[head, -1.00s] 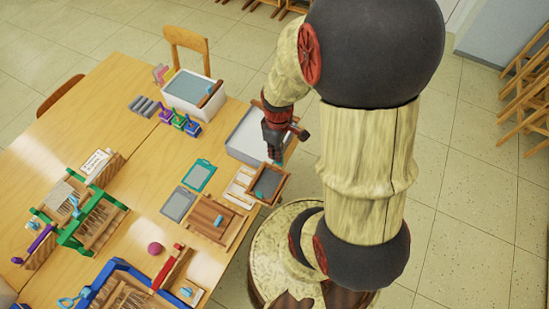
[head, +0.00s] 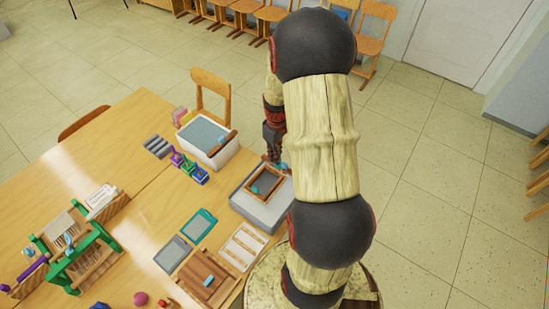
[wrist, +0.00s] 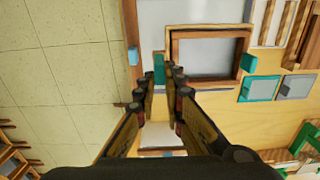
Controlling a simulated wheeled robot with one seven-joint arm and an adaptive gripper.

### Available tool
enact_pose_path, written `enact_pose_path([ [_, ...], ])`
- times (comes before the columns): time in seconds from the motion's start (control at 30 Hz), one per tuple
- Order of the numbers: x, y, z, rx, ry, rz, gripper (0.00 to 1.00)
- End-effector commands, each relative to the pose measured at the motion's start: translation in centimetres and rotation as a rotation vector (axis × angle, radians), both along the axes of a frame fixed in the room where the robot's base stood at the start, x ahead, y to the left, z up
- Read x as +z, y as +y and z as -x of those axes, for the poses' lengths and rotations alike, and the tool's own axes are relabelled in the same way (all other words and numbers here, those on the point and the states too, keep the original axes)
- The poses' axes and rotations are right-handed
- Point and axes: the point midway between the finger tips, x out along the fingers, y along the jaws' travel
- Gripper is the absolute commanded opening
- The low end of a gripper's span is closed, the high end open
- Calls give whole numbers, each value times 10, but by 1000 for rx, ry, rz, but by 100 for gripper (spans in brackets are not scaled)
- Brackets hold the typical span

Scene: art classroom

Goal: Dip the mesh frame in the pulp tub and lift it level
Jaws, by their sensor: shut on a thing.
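The mesh frame (head: 267,183), a brown wooden rectangle with a grey screen, is in my gripper (head: 272,158). In the wrist view, my gripper (wrist: 160,76) is shut on the teal tab at one end of the frame (wrist: 205,35); a second teal tab shows at the far end. The frame looks roughly level over a low grey tub (head: 250,208); its gap to the tub is unclear. The pale inside of this tub also shows in the wrist view (wrist: 205,12). A white tub (head: 226,160) with grey-blue contents stands farther back. I cannot tell which tub holds pulp.
A slatted white rack (head: 243,246), a teal-edged screen (head: 198,226), a grey screen (head: 172,253) and a wooden board (head: 207,278) lie nearby. Small coloured pots (head: 188,167) stand left of the tubs. A chair (head: 210,92) is behind the table.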

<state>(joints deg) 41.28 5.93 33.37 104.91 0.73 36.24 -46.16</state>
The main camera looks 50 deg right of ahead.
Motion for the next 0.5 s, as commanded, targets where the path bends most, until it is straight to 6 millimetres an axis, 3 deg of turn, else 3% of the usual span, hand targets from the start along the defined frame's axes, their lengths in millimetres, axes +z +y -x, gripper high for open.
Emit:
enact_pose_path([
  [0.5,-30,1,0,1,1,-1,0],
])
